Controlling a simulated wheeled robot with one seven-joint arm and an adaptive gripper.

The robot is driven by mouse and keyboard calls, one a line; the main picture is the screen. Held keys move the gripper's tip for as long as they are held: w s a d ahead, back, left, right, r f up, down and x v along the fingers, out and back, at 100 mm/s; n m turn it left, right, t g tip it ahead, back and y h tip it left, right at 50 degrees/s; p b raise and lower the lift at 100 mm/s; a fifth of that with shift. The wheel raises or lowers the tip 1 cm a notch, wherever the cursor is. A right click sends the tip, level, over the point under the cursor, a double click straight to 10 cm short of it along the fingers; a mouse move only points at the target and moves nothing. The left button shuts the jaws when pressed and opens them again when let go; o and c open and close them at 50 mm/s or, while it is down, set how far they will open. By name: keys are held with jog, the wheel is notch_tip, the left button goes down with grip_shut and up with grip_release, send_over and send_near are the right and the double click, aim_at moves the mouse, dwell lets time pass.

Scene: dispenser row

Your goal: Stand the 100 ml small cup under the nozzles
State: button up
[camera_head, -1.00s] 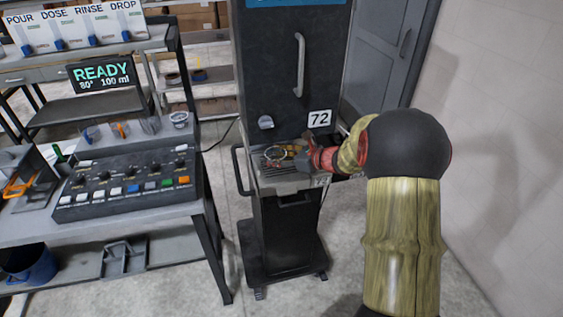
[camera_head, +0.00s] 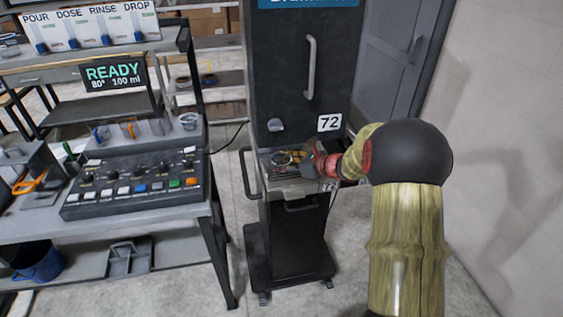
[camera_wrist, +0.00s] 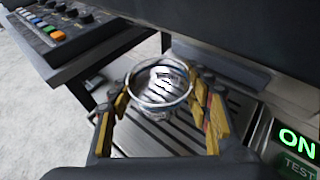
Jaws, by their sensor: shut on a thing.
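A small clear cup (camera_wrist: 160,84) with a round glassy rim is between the yellow fingers of my gripper (camera_wrist: 162,97) in the wrist view. My gripper is shut on it, one finger on each side. In the head view the cup's rim (camera_head: 282,158) shows small at my gripper (camera_head: 298,160), over the tray of the dark dispenser (camera_head: 296,70) marked 72. The slotted drip grate (camera_wrist: 140,134) lies beneath the cup. I cannot tell whether the cup's base touches the grate. No nozzle can be made out clearly.
A lit ON panel (camera_wrist: 296,141) with a TEST button stands beside the grate, at right in the wrist view. A bench with a button console (camera_head: 135,185) and several cups stands left of the dispenser. A pale wall (camera_head: 505,150) is at the right.

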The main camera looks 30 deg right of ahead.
jog(key=shift+f+b, duration=0.4)
jog(key=shift+f, duration=0.25)
jog(key=o, duration=1)
